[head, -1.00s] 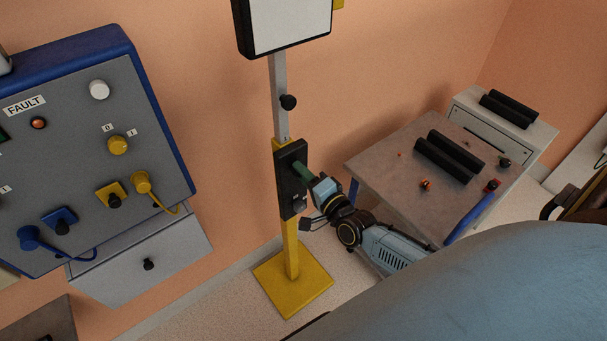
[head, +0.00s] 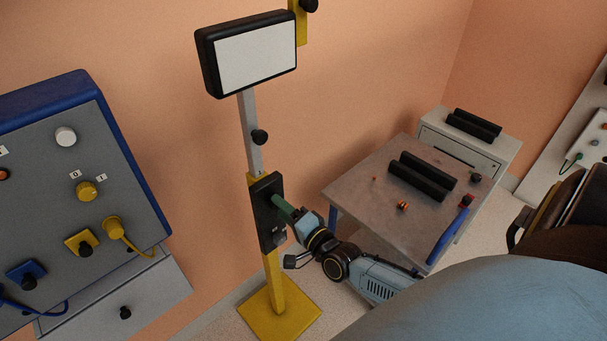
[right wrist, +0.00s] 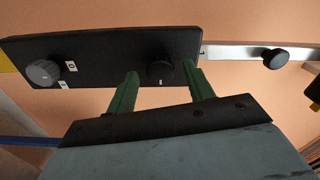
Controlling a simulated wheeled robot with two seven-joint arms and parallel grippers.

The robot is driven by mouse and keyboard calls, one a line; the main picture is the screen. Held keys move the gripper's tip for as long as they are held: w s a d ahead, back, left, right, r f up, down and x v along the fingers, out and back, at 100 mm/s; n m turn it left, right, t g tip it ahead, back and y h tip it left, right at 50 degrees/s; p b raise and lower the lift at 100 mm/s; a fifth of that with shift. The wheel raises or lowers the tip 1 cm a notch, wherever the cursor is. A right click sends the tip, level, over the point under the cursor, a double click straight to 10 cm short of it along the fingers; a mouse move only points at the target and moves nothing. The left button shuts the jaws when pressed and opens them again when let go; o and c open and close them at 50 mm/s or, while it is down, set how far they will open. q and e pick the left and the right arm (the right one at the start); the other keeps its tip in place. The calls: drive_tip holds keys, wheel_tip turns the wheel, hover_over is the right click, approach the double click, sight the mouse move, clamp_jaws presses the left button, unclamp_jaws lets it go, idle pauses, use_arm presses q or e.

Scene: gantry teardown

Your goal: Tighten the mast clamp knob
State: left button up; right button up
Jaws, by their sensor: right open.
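The mast stand has a yellow post (head: 273,278) with a pale inner mast (head: 249,112) above it. A black clamp plate (head: 265,222) sits on the post. In the right wrist view this plate (right wrist: 105,75) carries a black knob (right wrist: 160,67) and a grey knob (right wrist: 43,73) beside 0 and 1 labels. My right gripper (head: 284,208) reaches the plate from the right. Its green fingers are open on either side of the black knob in the right wrist view (right wrist: 160,75); I cannot tell whether they touch it. My left gripper is out of view.
Another black knob (head: 260,137) is on the inner mast, below a screen (head: 252,55). A table (head: 365,180) with black rollers (head: 424,175) stands to the right. A blue-framed panel (head: 90,140) is at left. Bare floor surrounds the yellow base (head: 280,315).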

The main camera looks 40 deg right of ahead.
drive_tip(key=s+d, duration=0.1)
drive_tip(key=s, duration=1.1)
drive_tip(key=s+a+f+n+g+b, duration=0.1)
drive_tip(key=s+f+n+g, duration=0.35)
drive_tip(key=f, duration=0.85)
drive_tip(key=s+f+n+g, duration=0.4)
drive_tip(key=s+f+n, duration=0.15)
drive_tip(key=f, duration=0.85)
drive_tip(key=s+a+f+n+g, duration=0.1)
drive_tip(key=s+f+n+g, duration=0.1)
drive_tip(key=s+f, duration=0.2)
drive_tip(key=s+a+f+n+g, duration=0.2)
drive_tip(key=s+f+n+g, duration=0.1)
drive_tip(key=s, duration=0.7)
drive_tip(key=s+a+f+n+g+h, duration=0.1)
drive_tip(key=s+f+n+g, duration=0.1)
drive_tip(key=s+f, duration=0.3)
drive_tip(key=shift+s+a+f+g+b, duration=0.2)
drive_tip(key=shift+s+f+g+b, duration=0.15)
drive_tip(key=shift+s+g, duration=0.55)
